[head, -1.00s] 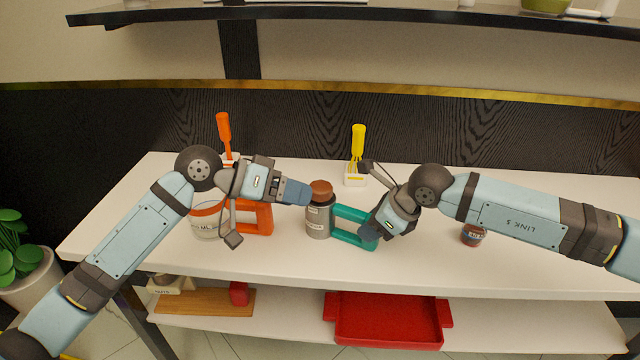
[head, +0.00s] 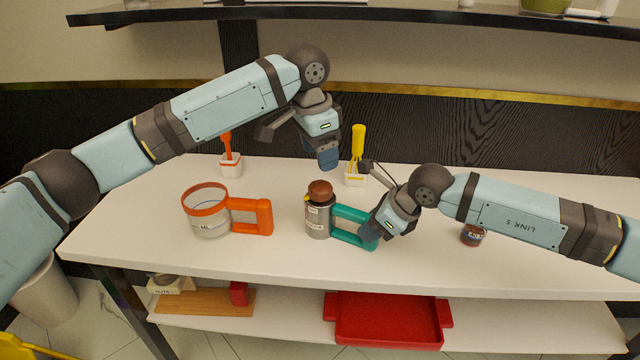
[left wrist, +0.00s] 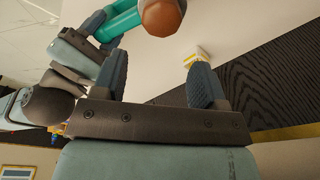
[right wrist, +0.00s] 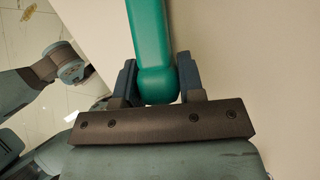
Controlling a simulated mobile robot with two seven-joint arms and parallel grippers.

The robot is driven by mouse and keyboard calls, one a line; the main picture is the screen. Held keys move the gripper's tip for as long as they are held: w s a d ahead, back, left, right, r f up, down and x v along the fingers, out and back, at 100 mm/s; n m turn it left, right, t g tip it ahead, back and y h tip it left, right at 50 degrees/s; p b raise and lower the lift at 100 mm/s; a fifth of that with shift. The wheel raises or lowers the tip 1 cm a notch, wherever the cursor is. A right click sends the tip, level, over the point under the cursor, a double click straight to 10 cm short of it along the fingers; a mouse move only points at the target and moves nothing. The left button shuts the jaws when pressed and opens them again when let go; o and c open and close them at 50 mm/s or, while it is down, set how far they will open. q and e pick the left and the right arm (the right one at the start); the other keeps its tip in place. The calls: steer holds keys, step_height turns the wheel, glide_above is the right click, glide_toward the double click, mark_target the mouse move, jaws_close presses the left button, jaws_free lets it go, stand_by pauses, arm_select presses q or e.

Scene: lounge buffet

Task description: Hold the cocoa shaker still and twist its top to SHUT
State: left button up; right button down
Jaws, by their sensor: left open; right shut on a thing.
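The cocoa shaker (head: 318,219) stands upright on the white table, with a grey body, a brown domed top (head: 320,189) and a teal handle (head: 350,214). A small yellow mark shows at the top's left edge. My right gripper (head: 370,232) is shut on the teal handle; the handle also shows between its fingers in the right wrist view (right wrist: 152,50). My left gripper (head: 328,158) is open and empty, raised above and behind the shaker, pointing down. In the left wrist view the brown top (left wrist: 162,16) lies beyond the open fingers.
A clear measuring cup with an orange rim and handle (head: 252,216) stands left of the shaker. Behind are a yellow whisk (head: 358,142) and an orange utensil (head: 227,143) in white holders. A small dark jar (head: 473,235) stands to the right. A shelf runs overhead.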

mark_target(320, 186)
arm_select(q)
steer(key=shift+f, duration=4.35)
arm_select(e)
steer(key=shift+s+f, duration=0.15)
steer(key=shift+f, duration=0.25)
arm_select(q)
steer(key=m+g, duration=0.1)
steer(key=m, duration=0.6)
steer(key=c, duration=0.8)
arm_select(e)
steer(key=shift+d, duration=0.1)
arm_select(q)
steer(key=shift+o, duration=0.2)
steer(key=n, duration=0.4)
steer(key=n+t, duration=0.1)
steer(key=n, duration=0.2)
steer(key=o, duration=0.7)
steer(key=shift+n, duration=0.4)
steer(key=shift+o, duration=0.3)
steer(key=shift+r, duration=0.15)
